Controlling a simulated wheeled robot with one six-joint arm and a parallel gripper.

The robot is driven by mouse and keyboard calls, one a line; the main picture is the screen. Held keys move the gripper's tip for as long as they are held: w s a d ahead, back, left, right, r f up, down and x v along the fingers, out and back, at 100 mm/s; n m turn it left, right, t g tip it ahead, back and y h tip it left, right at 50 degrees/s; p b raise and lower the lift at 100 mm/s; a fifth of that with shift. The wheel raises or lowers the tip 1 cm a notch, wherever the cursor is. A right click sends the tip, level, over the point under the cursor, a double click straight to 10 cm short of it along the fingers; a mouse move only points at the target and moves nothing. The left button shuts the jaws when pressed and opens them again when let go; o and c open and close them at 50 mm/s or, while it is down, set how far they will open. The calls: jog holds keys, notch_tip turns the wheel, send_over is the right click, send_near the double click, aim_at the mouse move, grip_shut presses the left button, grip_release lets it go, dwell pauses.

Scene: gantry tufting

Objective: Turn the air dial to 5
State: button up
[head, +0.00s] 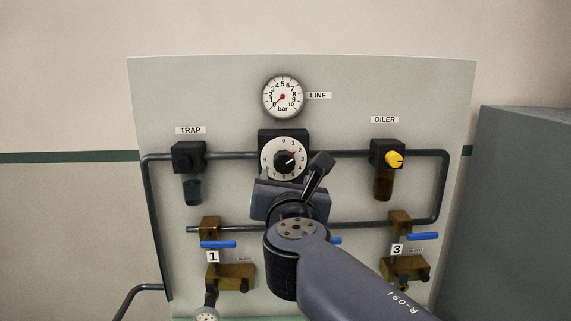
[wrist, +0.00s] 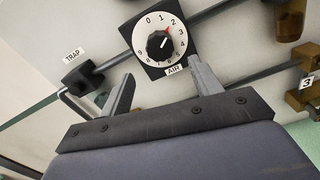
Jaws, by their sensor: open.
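The air dial (head: 283,159) is a white numbered face with a black knob on a black square block, in the middle of the grey panel. It also shows in the wrist view (wrist: 163,45), above the AIR label. Its red-tipped pointer is at about 2. My gripper (wrist: 160,72) is open and empty. In the wrist view its two fingers stand wide apart, below the dial, with nothing between them. In the head view my wrist and arm are just under the dial and hide part of the gripper. The exact gap from fingertips to knob cannot be told.
Above the dial is the LINE gauge (head: 283,97), its red needle near the low end. The trap (head: 188,158) is left, the oiler (head: 387,156) with a yellow knob right. Dark pipes and blue-handled valves lie below. A grey cabinet (head: 525,210) stands at right.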

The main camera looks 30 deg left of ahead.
aim_at(284, 166)
jog(key=p+x, duration=0.2)
jog(key=x, duration=0.7)
jog(key=shift+w, duration=0.15)
jog(key=c, duration=1)
jog(key=shift+o, duration=0.2)
